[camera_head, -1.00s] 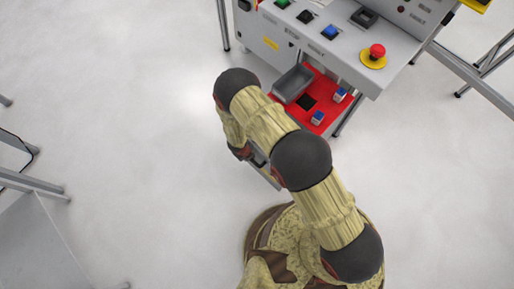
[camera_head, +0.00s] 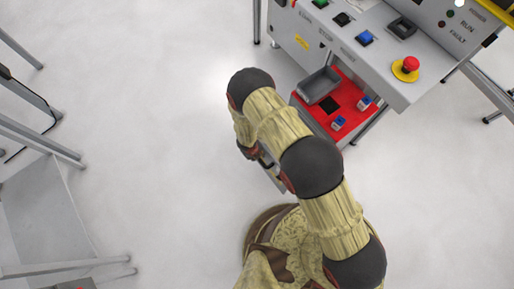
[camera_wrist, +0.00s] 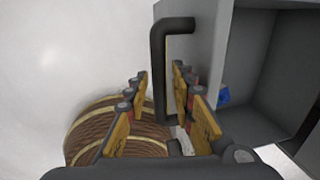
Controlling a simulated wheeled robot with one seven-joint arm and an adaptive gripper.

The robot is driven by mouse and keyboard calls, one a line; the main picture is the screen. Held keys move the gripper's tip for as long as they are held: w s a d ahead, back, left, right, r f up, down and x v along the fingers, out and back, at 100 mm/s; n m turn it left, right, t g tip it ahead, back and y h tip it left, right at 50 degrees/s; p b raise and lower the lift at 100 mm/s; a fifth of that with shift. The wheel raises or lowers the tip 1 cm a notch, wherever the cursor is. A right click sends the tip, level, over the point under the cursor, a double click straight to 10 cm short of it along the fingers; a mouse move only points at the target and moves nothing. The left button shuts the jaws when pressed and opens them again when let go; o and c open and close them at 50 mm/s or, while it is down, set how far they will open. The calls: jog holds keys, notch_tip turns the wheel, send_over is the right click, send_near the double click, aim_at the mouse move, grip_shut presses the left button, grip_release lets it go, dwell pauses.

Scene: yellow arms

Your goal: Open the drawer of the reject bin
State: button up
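In the wrist view, the black handle (camera_wrist: 158,75) on the reject bin's grey drawer (camera_wrist: 204,45) stands between the two fingers of my gripper (camera_wrist: 160,76). A gap shows between the fingers and the handle, so the gripper is open around it. The drawer stands open: its hollow grey inside (camera_wrist: 275,60) shows at right, with a blue item (camera_wrist: 222,95) low in it. In the head view, the red-topped bin unit (camera_head: 340,112) is under the control desk, and my arm hides most of the drawer and my gripper (camera_head: 262,160).
The control desk (camera_head: 385,75) with buttons and a red emergency stop (camera_head: 410,64) stands at upper right. A grey tray (camera_head: 319,85) and small blue-topped items (camera_head: 338,123) are on the red top. A grey metal frame (camera_head: 45,215) stands at left. The floor between is clear.

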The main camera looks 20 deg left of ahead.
jog(key=shift+o, duration=0.7)
notch_tip(320, 180, up, 12)
jog(key=s+a, duration=0.1)
jog(key=shift+s+a, duration=0.15)
jog(key=shift+s, duration=0.25)
jog(key=shift+f, duration=0.15)
